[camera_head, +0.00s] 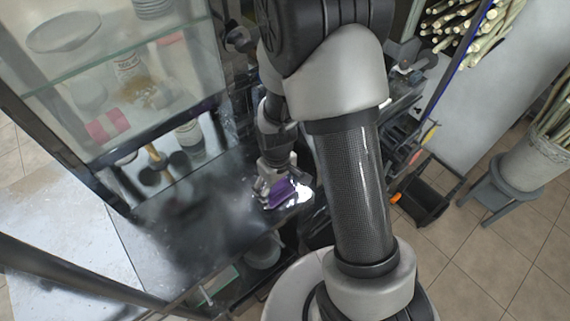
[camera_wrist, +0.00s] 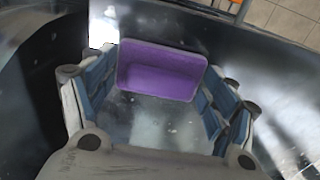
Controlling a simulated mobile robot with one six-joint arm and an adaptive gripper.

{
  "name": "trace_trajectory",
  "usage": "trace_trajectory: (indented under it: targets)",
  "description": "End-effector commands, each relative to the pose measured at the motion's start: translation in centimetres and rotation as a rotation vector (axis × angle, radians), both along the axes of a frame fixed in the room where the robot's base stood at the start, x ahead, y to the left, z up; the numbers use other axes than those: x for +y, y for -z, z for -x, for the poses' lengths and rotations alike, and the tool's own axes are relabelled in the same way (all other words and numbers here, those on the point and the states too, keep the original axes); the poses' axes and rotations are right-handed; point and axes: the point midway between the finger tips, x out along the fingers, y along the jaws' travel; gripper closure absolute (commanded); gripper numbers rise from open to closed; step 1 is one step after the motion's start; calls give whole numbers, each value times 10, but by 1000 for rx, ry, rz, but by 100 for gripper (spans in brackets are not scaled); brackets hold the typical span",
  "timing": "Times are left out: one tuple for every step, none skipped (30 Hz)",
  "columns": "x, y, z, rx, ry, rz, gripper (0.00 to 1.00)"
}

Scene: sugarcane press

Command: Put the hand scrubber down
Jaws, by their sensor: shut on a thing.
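The hand scrubber (camera_wrist: 160,72) is a purple block with a lighter rim, seen between the fingers in the wrist view. It also shows in the head view as a small purple patch (camera_head: 287,193) over the right end of the dark counter. My gripper (camera_head: 275,186) is shut on it, with blue-padded fingers on its left and right sides in the wrist view. The gripper points down at the dark metal counter (camera_head: 200,220). I cannot tell whether the scrubber touches the counter. Part of it is hidden by the fingers in the head view.
A glass cabinet (camera_head: 125,75) with dishes and jars stands at the back left of the counter. Bare counter lies left of my gripper. The counter's edge is close on the right. A black bin (camera_head: 425,190) and a bucket on a stool (camera_head: 490,195) stand farther right.

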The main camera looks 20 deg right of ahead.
Motion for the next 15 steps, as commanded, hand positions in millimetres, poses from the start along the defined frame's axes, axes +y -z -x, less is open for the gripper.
trace_trajectory:
  targets:
    - [0, 2, 0, 0, 0, 0, 21]
    - [0, 1, 0, 0, 0, 0, 19]
    - [0, 1, 0, 0, 0, 0, 16]
    - [0, 1, 0, 0, 0, 0, 14]
    - [0, 1, 0, 0, 0, 0, 12]
    - [0, 1, 0, 0, 0, 0, 9]
    - [0, 1, 0, 0, 0, 0, 7]
    - [0, 1, 0, 0, 0, 0, 5]
    - [0, 1, 0, 0, 0, 0, 3]
    - [0, 1, 0, 0, 0, 0, 1]
    - [0, 1, 0, 0, 0, 0, 1]
    - [0, 1, 0, 0, 0, 0, 1]
    - [0, 1, 0, 0, 0, 0, 1]
    - [0, 1, 0, 0, 0, 0, 1]
    - [0, 1, 0, 0, 0, 0, 1]
